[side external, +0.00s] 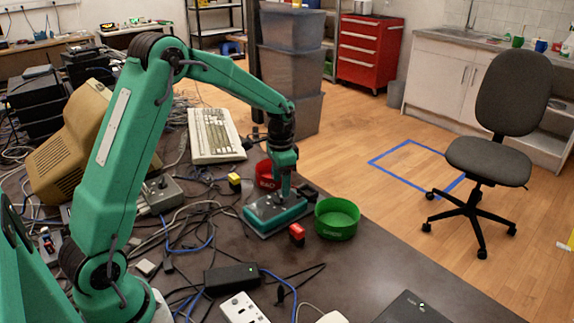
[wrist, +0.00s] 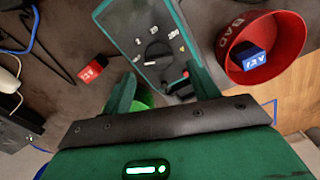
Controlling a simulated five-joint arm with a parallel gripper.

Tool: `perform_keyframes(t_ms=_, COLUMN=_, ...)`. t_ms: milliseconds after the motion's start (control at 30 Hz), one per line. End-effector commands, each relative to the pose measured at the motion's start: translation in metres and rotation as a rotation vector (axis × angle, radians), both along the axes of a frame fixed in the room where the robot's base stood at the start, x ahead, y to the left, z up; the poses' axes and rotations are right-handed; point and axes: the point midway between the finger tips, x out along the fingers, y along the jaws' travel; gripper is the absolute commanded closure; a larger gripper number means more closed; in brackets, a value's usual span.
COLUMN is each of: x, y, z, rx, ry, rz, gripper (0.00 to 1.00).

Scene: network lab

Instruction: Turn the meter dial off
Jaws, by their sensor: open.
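The meter (side external: 275,213) lies on the dark table, with a teal case and dark face. In the wrist view the meter (wrist: 136,28) shows a round black dial (wrist: 157,54) ringed by small white marks and a yellow one. The dial's exact setting is too small to read. My gripper (side external: 284,196) points down over the meter. In the wrist view my gripper (wrist: 163,88) is open and empty, its fingers apart at the meter's near end. The dial is ahead of the fingertips, apart from them. Black and red plugs show beside the right finger.
A red bowl marked BAD (side external: 265,174) holds a blue block (wrist: 248,57). A green bowl (side external: 337,219) stands right of the meter. A red block (side external: 297,234) lies near it.

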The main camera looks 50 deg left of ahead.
Motion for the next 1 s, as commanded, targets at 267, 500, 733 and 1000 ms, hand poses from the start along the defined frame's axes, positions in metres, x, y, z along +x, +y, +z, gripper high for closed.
perform_keyframes(t_ms=267, x=0.001, y=0.0, z=0.036, rx=0.0, ry=-0.002, rz=0.001, gripper=0.4)
perform_keyframes(t_ms=500, x=0.0, y=0.0, z=0.048, rx=0.001, ry=-0.001, rz=0.001, gripper=0.4)
perform_keyframes(t_ms=733, x=0.0, y=0.0, z=0.049, rx=0.001, ry=-0.001, rz=0.001, gripper=0.4)
perform_keyframes(t_ms=1000, x=-0.005, y=-0.004, z=0.057, rx=0.003, ry=-0.014, rz=0.008, gripper=0.4)
